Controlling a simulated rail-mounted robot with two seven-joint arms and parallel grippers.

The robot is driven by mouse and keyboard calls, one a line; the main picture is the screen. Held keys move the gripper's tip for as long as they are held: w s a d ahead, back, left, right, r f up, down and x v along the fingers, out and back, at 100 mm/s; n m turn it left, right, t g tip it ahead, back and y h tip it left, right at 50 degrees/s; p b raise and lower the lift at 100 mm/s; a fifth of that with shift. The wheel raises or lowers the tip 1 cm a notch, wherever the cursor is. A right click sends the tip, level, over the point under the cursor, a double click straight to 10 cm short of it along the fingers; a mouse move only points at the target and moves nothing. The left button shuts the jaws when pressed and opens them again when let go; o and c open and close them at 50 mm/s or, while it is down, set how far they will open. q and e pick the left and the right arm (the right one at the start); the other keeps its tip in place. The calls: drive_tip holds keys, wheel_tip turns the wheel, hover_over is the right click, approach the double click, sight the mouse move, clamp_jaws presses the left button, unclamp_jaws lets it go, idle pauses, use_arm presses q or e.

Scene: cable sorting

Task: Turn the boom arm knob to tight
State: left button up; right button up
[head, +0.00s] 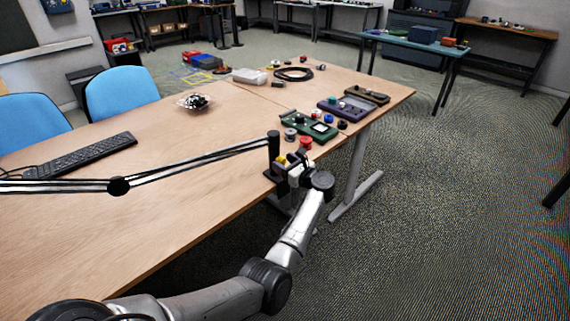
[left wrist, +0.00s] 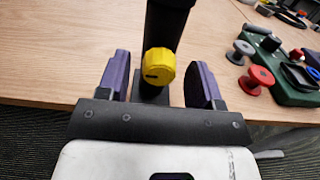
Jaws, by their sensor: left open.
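The boom arm (head: 190,162) is black and silver and reaches across the table to a black post (head: 273,146) clamped at the table edge. Its yellow knob (left wrist: 158,66) sits on the front of the post (left wrist: 168,28), with a dark mark on its face at the left. The knob also shows small in the head view (head: 281,159). My left gripper (left wrist: 160,85) is open, with a purple-padded finger on each side of the knob and a gap between each finger and the knob. My right gripper is not in view.
A green device (head: 310,126) lies right of the post, with a grey spool (left wrist: 243,49) and a red spool (left wrist: 257,80) near it. A keyboard (head: 80,156) lies at the left of the wooden table (head: 190,200). The table's near middle is clear under the boom.

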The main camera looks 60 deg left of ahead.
use_arm(q)
drive_tip(key=c, duration=0.9)
